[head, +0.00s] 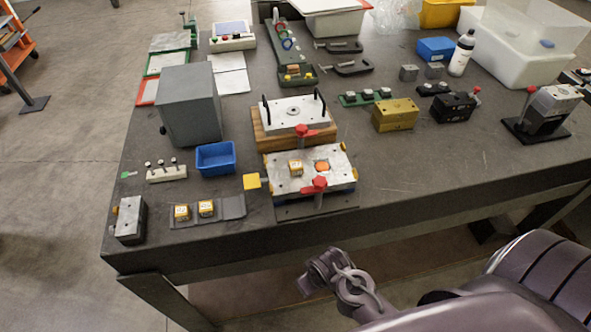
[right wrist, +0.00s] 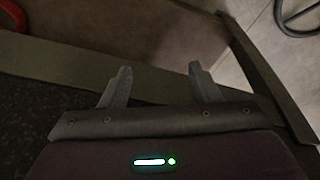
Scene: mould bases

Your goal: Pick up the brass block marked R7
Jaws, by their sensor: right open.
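Two small brass blocks with pale labels, a left one (head: 181,212) and a right one (head: 205,208), sit on a dark grey tray (head: 233,207) near the table's front left. Another small brass block (head: 295,168) sits on the front mould base (head: 334,181), beside an orange round spot (head: 322,165). The labels are too small to read, so I cannot tell which is R7. In the right wrist view my right gripper (right wrist: 158,84) is open with nothing between its fingers. In the head view my right arm is below the table's front edge. My left gripper is out of view.
A blue bin (head: 215,158) and a grey cabinet (head: 188,105) stand behind the tray. A steel block (head: 130,219) is left of it. Red handles (head: 318,185) rise from the mould base. The table's (head: 440,175) front right is clear.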

